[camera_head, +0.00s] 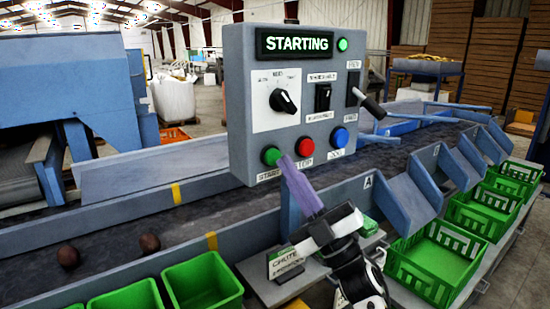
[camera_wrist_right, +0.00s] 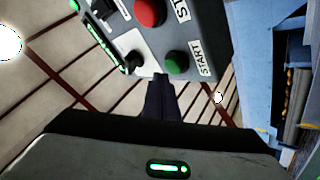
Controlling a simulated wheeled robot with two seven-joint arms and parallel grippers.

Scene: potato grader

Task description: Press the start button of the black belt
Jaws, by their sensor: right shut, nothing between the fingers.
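The grey control box (camera_head: 238,90) stands in front of the black belt (camera_head: 110,238). Its display (camera_head: 294,44) reads STARTING, with a lit green lamp beside it. The green start button (camera_head: 271,156) is at the box's lower left; it also shows in the right wrist view (camera_wrist_right: 176,63), beside the START label. My right gripper (camera_head: 284,164) is shut and empty, its tips at the button's right edge in the head view. In the wrist view the tips (camera_wrist_right: 160,78) appear just left of the button. I cannot tell whether they touch it. My left gripper is out of view.
A red button (camera_head: 305,147), a blue button (camera_head: 339,138), a black knob (camera_head: 283,101) and switches share the panel. Two brown potatoes (camera_head: 149,243) lie on the belt at left. Green crates (camera_head: 435,262) stand at the right, below blue chutes.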

